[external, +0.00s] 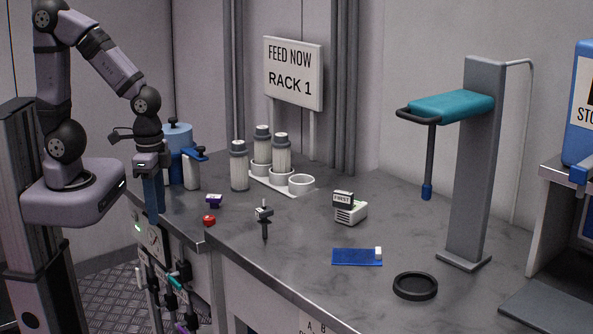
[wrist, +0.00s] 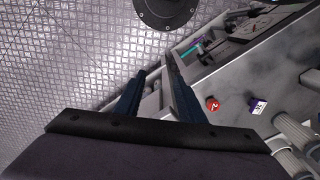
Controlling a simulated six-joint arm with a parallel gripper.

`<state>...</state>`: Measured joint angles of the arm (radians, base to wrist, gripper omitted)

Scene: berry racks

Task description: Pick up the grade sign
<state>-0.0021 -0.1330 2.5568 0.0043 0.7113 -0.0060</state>
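The grade sign (external: 344,199), a small dark-edged plate reading FIRST, stands on a small white ribbed block (external: 350,213) in the middle of the bench. It is not visible in the wrist view. My gripper (external: 154,212) hangs pointing down at the bench's left end, far to the left of the sign. In the wrist view my gripper (wrist: 155,68) shows two blue fingers set apart with nothing between them.
A red button (external: 209,220), a purple tag (external: 214,200) and a small upright tool (external: 264,215) lie between gripper and sign. Several canisters (external: 239,168) stand behind. A blue mat (external: 356,257), black ring (external: 415,286) and grey stand (external: 475,170) are to the right.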

